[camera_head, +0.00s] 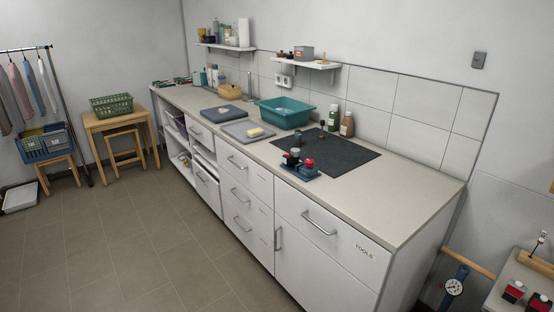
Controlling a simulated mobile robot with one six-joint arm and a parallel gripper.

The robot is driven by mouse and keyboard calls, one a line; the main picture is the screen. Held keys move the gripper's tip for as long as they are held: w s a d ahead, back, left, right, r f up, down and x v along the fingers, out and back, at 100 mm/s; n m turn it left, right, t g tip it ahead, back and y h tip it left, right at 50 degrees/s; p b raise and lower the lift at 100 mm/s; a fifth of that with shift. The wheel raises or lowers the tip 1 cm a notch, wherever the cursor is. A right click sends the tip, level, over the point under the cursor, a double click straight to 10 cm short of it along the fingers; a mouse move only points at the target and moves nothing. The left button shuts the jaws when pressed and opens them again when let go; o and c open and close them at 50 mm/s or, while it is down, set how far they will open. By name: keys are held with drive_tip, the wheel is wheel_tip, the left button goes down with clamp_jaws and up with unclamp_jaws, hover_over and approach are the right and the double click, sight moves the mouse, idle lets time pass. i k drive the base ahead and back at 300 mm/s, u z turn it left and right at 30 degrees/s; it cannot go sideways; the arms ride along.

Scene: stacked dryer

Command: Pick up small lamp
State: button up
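No object in the head view can be clearly made out as a small lamp. A small blue block (299,171) with red and dark round tops stands at the front edge of a dark mat on the counter; it is too small to tell what it is. My gripper is not in view.
The long counter (420,187) has bare room at its right end. A dark mat (338,149), a teal basin (285,112), bottles (347,124) and a grey tray (247,131) stand on it. Drawers (325,234) line its front. The tiled floor (120,230) at left is open.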

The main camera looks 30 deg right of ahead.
sight(289, 159)
drive_tip(key=u, duration=0.5)
drive_tip(key=i, duration=1.25)
drive_tip(key=u, duration=0.15)
